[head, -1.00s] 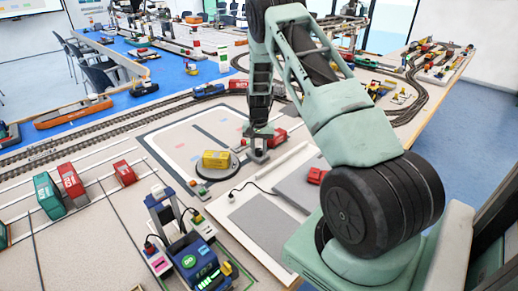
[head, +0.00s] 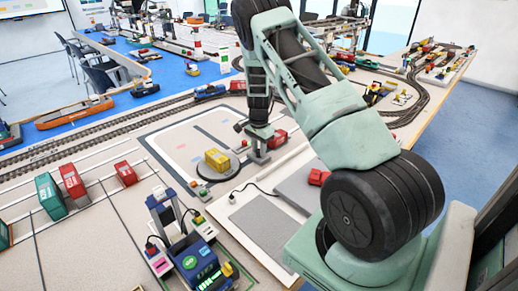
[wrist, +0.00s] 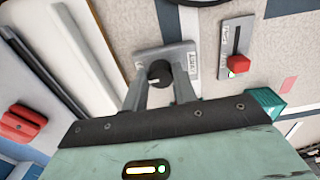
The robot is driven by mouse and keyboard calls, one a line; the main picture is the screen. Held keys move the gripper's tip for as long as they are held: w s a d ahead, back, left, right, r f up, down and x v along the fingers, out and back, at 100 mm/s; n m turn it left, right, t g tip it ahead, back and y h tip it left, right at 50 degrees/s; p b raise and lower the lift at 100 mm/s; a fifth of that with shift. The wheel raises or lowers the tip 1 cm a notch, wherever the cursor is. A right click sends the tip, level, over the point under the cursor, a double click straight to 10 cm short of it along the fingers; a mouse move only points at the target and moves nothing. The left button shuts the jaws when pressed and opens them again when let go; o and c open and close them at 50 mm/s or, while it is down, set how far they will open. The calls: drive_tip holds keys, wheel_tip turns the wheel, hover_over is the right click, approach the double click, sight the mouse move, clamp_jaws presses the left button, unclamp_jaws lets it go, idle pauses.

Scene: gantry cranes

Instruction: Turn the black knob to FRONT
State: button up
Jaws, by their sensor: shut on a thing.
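The black knob (wrist: 160,73) sits on a grey plate (wrist: 145,56) in the wrist view. A small white label is at the plate's right side; its text is too blurred to read. My gripper (wrist: 160,84) has one finger on each side of the knob and is shut on it. In the head view my gripper (head: 258,153) is low at the table, and the knob is hidden there. A yellow container (head: 217,160) stands on a dark round turntable (head: 203,177) left of my gripper, set at an angle.
A red slider (wrist: 238,64) on its own plate and a teal block (wrist: 265,103) are right of the knob in the wrist view. A red object (wrist: 22,122) lies at the left. A blue control box (head: 195,258) stands at the front in the head view.

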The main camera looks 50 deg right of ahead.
sight(258, 151)
idle(0.5)
drive_tip(key=o, duration=1)
drive_tip(key=shift+c, duration=0.2)
drive_tip(key=shift+r, duration=0.1)
wheel_tip(258, 151, up, 17)
drive_tip(key=b, duration=0.1)
drive_tip(key=shift+a+r, duration=0.1)
